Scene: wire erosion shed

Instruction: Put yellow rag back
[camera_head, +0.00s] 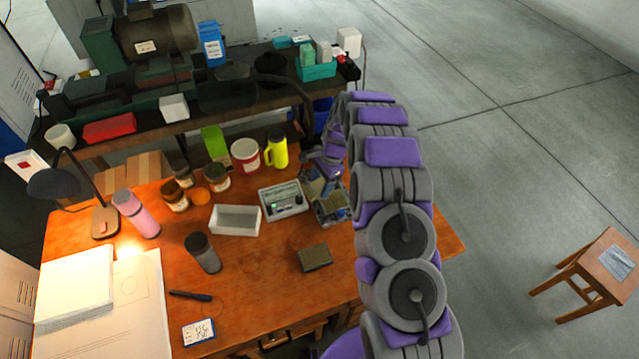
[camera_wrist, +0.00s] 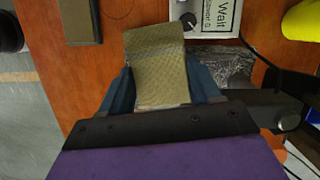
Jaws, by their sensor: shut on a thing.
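My gripper (camera_wrist: 158,82) has its two blue fingers closed on the yellow rag (camera_wrist: 156,60), an olive-yellow woven cloth. The rag sticks out past the fingertips toward the top of the wrist view. In the head view my gripper (camera_head: 326,186) is over the right back part of the wooden table (camera_head: 285,285), beside the white instrument box (camera_head: 283,200). In the wrist view the rag's upper end is right beside the instrument box (camera_wrist: 212,14). Whether it touches the table is unclear.
A crinkled grey thing (camera_wrist: 232,66) lies right of my gripper, near a dark cable. A dark olive block (camera_head: 314,258) lies on the table in front. A yellow bottle (camera_head: 276,149), jars and an open white tray (camera_head: 235,220) stand nearby. The table's front middle is fairly clear.

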